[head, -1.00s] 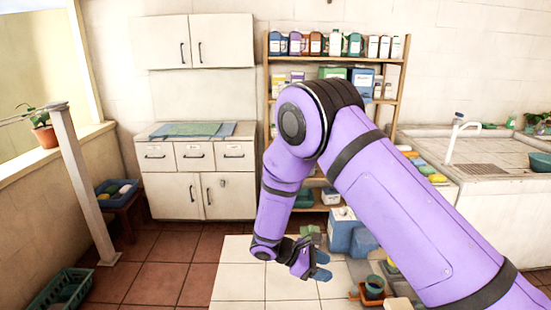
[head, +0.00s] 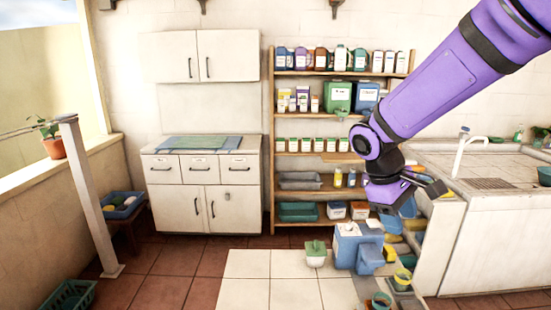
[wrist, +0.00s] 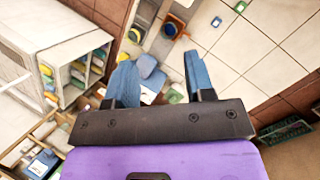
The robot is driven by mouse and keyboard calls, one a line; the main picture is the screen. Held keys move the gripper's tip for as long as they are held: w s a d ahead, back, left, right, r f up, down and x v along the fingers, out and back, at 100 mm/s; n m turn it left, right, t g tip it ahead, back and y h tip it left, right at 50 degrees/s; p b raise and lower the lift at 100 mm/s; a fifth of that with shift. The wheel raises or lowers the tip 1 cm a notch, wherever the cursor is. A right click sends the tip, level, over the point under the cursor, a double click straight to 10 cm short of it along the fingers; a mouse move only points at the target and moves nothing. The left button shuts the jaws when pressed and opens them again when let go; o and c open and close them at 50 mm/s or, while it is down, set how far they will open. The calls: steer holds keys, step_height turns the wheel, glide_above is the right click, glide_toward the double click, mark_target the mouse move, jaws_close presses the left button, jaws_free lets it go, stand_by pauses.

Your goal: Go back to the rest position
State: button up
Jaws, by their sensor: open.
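My gripper (head: 402,210) hangs at the end of my purple arm, right of the shelf's middle in the head view. In the wrist view my gripper (wrist: 160,62) shows two blue fingers spread wide with nothing held between them. The floor and a blue-and-white box lie well below, seen past the fingers.
The blue-and-white box (head: 347,245) and a white pot with a green top (head: 316,254) stand on pale floor tiles. A stocked wooden shelf (head: 271,150) is behind. The washbasin counter (head: 500,222) is right, a white cabinet (head: 233,210) left. Open floor lies front left.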

steer(key=s+d+r+m+t+y, duration=0.2)
steer(key=s+r, duration=0.3)
steer(key=s, duration=0.4)
steer(key=s+d+r+m+t+y, duration=0.2)
steer(key=s+d+r+m+t, duration=0.1)
steer(key=s, duration=0.6)
step_height(320, 180, up, 3)
steer(key=shift+s+f+m+t+y, duration=0.1)
steer(key=shift+s+m+t+y, duration=0.25)
steer(key=shift+m+t, duration=0.55)
